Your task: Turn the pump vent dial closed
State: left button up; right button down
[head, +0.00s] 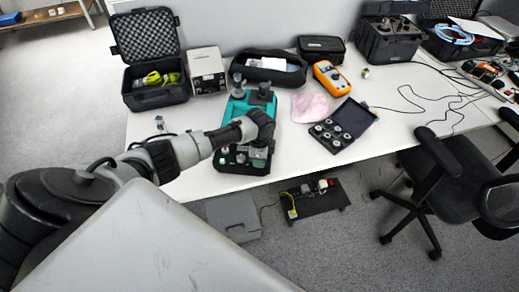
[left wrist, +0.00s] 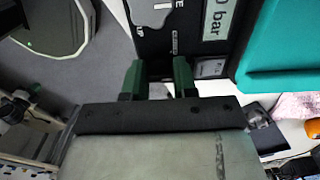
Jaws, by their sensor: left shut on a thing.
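The teal pump (head: 237,108) stands near the front edge of the white table in the head view, with my left arm across it. My left gripper (head: 250,157) is at the near end of the pump. In the left wrist view, the two dark green fingers of the left gripper (left wrist: 157,70) are at the edge of the black pump panel (left wrist: 186,38), which has a "bar" label. They are shut on a small part there, apparently the vent dial, which is mostly hidden between them. Its turn position cannot be seen. My right gripper is not in view.
An open black case (head: 363,117) with round parts, a pink cloth (head: 309,107) and an orange multimeter (head: 331,78) lie right of the pump. Behind are a white box (head: 207,70) and a black pouch (head: 269,68). An office chair (head: 455,175) stands at the right.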

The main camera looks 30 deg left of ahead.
pick_arm(q)
jog(key=n+p, duration=0.1)
jog(key=n, duration=0.1)
jog(key=n+p, duration=0.2)
jog(key=n, duration=0.1)
jog(key=shift+r+n, duration=0.2)
jog(key=shift+n, duration=0.1)
jog(key=shift+w+f+n+p, duration=0.1)
jog(key=shift+n+p, duration=0.9)
jog(key=shift+n, duration=0.9)
jog(key=o, duration=0.6)
jog(key=shift+o, duration=0.2)
notch_tip(320, 180, up, 11)
jog(key=shift+f, duration=0.15)
